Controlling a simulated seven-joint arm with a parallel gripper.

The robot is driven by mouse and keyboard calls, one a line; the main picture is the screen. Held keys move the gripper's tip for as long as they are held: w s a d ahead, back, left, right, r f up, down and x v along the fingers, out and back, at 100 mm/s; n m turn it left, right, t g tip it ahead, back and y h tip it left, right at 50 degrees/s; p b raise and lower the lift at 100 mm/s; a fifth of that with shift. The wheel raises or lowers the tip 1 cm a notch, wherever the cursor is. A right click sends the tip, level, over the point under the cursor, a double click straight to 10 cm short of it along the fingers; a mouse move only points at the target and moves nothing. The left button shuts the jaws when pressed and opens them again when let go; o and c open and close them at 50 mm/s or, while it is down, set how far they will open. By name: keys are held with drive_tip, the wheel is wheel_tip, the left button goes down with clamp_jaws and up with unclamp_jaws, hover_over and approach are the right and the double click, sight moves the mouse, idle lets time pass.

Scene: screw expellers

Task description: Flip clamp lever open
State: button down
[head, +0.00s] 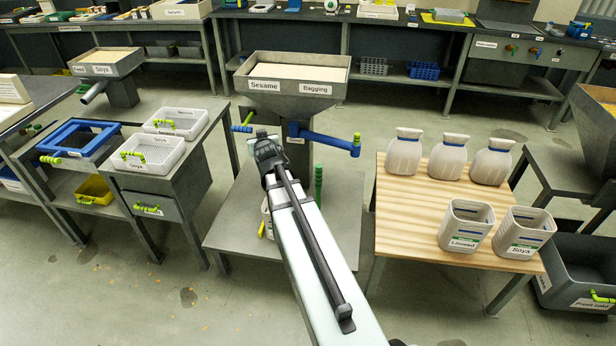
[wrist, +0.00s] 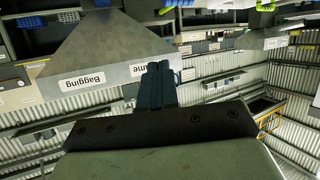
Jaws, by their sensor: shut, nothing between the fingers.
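The hopper labelled Sesame and Bagging (head: 292,87) stands in the middle of the head view. A blue bar (head: 328,140) with a green-tipped end (head: 356,140) sticks out to its right. A green handle (head: 241,128) shows at its left, and a green upright grip (head: 318,182) stands lower down. I cannot tell which of these is the clamp lever. My gripper is mostly hidden behind my arm in the head view, in front of the hopper's lower part. In the wrist view my gripper (wrist: 161,68) is shut and empty, and the hopper (wrist: 105,55) appears upside down beyond it.
A wooden table (head: 400,225) with white sacks (head: 447,158) and labelled containers (head: 466,227) stands at the right. A bench with white crates (head: 148,156) stands at the left. Open floor (head: 140,300) lies in front.

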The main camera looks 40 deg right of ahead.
drive_tip(key=w+a+g, duration=0.1)
drive_tip(key=w+a, duration=0.2)
drive_tip(key=s+d+f+m+g+h, duration=0.1)
drive_tip(key=s+d+f+m+g, duration=0.15)
drive_tip(key=s+g, duration=0.35)
drive_tip(key=s+d+f+m+g+h, duration=0.2)
drive_tip(key=s+f+g, duration=0.1)
drive_tip(key=s+g, duration=0.35)
drive_tip(key=s+d+r+x, duration=0.1)
drive_tip(key=s+x, duration=0.1)
drive_tip(key=x, duration=1)
drive_tip(key=shift+d+t, duration=0.3)
drive_tip(key=shift+t, duration=0.05)
